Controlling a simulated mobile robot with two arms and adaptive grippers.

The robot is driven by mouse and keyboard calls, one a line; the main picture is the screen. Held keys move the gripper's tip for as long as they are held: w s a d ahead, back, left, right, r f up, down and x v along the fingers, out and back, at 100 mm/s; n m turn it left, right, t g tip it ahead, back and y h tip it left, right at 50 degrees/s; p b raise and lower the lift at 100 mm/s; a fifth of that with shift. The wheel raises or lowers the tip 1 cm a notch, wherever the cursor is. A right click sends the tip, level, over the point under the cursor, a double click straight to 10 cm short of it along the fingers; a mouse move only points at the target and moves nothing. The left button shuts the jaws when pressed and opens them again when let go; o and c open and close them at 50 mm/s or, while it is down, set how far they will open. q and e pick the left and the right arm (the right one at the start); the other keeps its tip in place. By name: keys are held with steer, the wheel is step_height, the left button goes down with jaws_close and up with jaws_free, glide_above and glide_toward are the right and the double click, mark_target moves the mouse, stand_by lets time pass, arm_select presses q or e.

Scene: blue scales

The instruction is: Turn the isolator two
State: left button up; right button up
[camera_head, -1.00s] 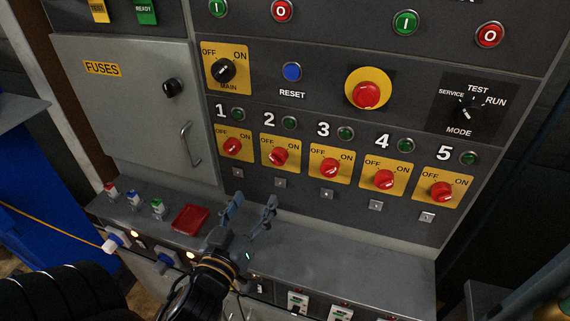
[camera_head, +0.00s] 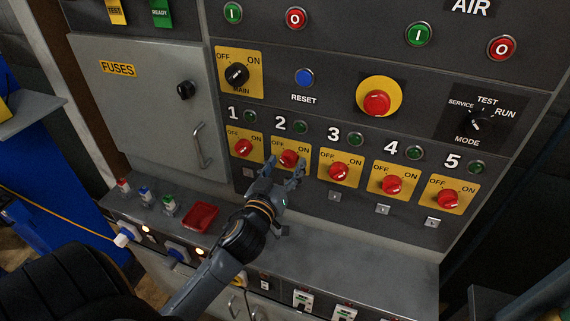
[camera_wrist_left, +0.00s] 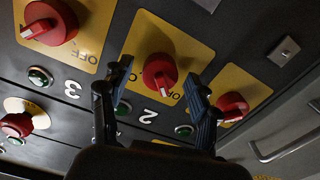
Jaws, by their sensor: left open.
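Isolator two (camera_head: 289,158) is a red rotary knob on a yellow OFF/ON plate, under the number 2 and a green lamp, in the head view. It also shows in the left wrist view (camera_wrist_left: 160,74), framed between the fingers. My left gripper (camera_head: 284,170) is open, with its fingertips just below and in front of the knob. The fingers show in the left wrist view (camera_wrist_left: 150,100), one on each side of the knob, with nothing held. Whether they touch it cannot be told. My right gripper is not in view.
Isolator one (camera_head: 243,147) and isolator three (camera_head: 339,171) sit close on either side. A grey ledge (camera_head: 350,243) runs below, with a red tray (camera_head: 201,217) on it. The fuse cabinet's handle (camera_head: 199,146) sticks out at left.

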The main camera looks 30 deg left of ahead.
arm_select(q)
steer(key=shift+c, duration=0.3)
steer(key=c, duration=1.1)
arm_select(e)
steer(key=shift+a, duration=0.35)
